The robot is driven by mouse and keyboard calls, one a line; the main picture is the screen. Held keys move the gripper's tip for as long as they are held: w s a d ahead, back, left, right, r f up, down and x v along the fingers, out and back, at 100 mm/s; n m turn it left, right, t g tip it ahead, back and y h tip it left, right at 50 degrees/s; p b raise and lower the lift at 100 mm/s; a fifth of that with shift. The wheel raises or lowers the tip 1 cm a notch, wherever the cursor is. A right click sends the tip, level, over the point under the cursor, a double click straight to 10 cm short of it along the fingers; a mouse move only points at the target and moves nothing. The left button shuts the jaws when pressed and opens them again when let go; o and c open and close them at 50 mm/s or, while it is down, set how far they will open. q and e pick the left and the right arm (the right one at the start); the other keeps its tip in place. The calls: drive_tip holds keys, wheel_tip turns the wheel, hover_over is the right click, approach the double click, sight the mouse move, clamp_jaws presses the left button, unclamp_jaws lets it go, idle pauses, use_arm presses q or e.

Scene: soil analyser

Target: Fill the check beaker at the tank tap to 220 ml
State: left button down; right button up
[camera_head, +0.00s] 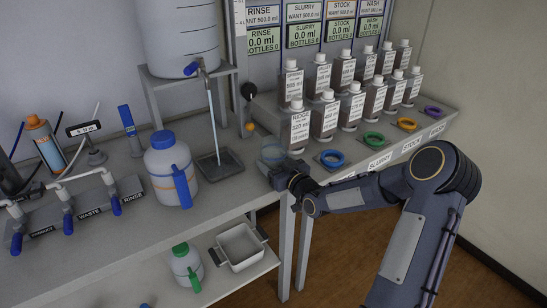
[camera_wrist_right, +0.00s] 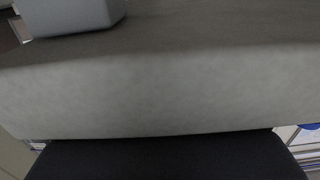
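The check beaker looks to be the clear, bluish vessel (camera_head: 271,152) at the bench's front edge, right of the drip plate. My right gripper (camera_head: 279,172) is right at the beaker, low on its near side. Its fingers are too small and dark to show whether they grip it. The white tank (camera_head: 180,32) stands on a grey stand, with a blue-handled tap (camera_head: 199,67) below it. A thin pale line, like a water stream, runs from the tap to the square drip plate (camera_head: 220,165). The wrist view shows neither beaker nor fingers. My left gripper is out of view.
A white jug with a blue handle (camera_head: 172,168) stands left of the drip plate. Labelled bottles (camera_head: 299,128) stand in rows at right, behind coloured rings (camera_head: 332,158). The bench edge (camera_wrist_right: 160,95) fills much of the wrist view. A lower shelf holds a white tray (camera_head: 241,247).

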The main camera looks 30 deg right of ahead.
sight(274, 153)
drive_tip(key=c, duration=0.6)
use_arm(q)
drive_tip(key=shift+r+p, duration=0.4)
use_arm(e)
drive_tip(key=shift+r, duration=1.55)
